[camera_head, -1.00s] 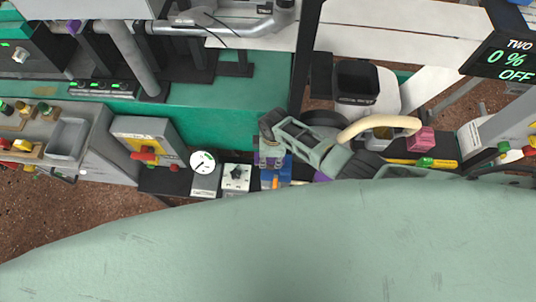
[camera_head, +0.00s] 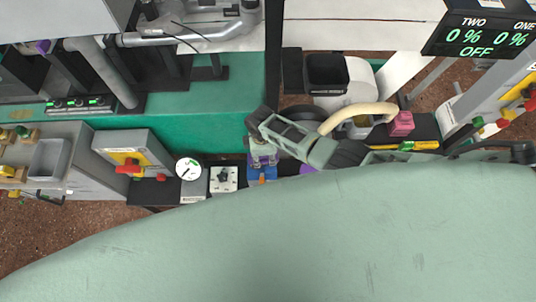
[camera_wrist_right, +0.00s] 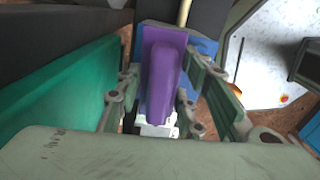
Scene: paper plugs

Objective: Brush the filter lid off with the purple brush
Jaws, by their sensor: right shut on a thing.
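My right gripper (camera_head: 264,146) reaches in from the right in the head view. In the right wrist view its fingers are shut on the purple brush (camera_wrist_right: 165,75), one finger on each side of the purple body. A patch of purple (camera_head: 308,169) also shows below the gripper in the head view. A blue thing (camera_head: 262,174) lies just below the fingertips, and blue (camera_wrist_right: 203,46) shows behind the brush in the wrist view. I cannot clearly make out the filter lid, and the brush's bristles are hidden. My left gripper is not in view.
A round white gauge (camera_head: 188,168) and a white box with a black knob (camera_head: 224,179) stand left of the gripper. A black bin (camera_head: 327,73), a curved cream pipe (camera_head: 360,112) and a pink block (camera_head: 401,124) are to the right. A dark upright post (camera_head: 273,60) stands behind.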

